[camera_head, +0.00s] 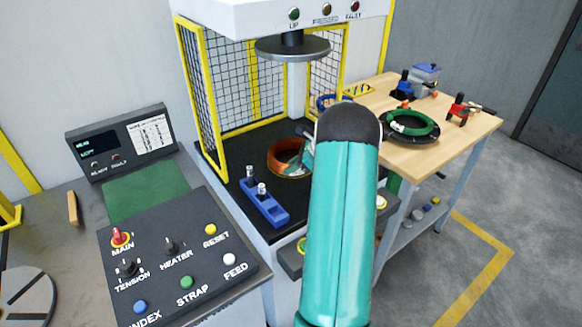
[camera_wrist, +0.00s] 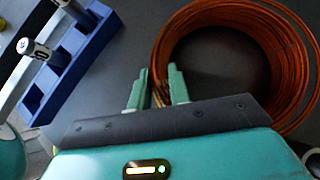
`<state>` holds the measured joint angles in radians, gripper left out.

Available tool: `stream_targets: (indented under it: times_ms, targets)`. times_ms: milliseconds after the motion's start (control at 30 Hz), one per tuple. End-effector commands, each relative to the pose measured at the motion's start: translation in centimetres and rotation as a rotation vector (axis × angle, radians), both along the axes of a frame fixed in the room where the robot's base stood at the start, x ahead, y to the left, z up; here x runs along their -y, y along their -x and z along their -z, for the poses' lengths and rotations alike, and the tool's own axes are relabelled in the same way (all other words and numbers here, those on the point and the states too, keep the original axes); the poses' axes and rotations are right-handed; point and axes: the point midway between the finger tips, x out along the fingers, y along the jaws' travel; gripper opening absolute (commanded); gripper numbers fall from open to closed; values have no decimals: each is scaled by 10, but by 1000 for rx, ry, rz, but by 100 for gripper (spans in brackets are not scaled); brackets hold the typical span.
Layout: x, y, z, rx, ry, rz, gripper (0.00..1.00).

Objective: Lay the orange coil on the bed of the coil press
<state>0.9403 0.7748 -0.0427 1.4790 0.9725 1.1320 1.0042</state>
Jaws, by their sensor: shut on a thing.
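The orange coil (camera_head: 286,155) is on or just above the black bed (camera_head: 237,151) of the coil press, below the round grey press plate (camera_head: 292,47). It also shows large in the wrist view (camera_wrist: 283,38), lying flat. My gripper (camera_head: 307,150) is at the coil's right side in the head view, mostly hidden behind my teal arm. In the wrist view my gripper's two fingers (camera_wrist: 157,88) are shut on the coil's near left edge. Whether the coil touches the bed cannot be told for sure.
A blue holder (camera_head: 264,203) with silver-topped pegs stands at the bed's front, left of the coil. Yellow-framed mesh guards (camera_head: 205,100) enclose the press. A control panel (camera_head: 176,262) is at front left. A wooden table (camera_head: 455,130) at right holds a green coil (camera_head: 411,124) and tools.

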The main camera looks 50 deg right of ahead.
Motion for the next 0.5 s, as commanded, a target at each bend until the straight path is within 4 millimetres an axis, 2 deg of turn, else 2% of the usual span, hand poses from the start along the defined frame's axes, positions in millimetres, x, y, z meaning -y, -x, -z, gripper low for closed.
stream_targets:
  times_ms: [33, 133, 500]
  targets:
    - [0, 0, 0, 0, -1, -1, 21]
    - [0, 0, 0, -1, -1, 0, 41]
    - [2, 3, -3, 0, -1, 1, 42]
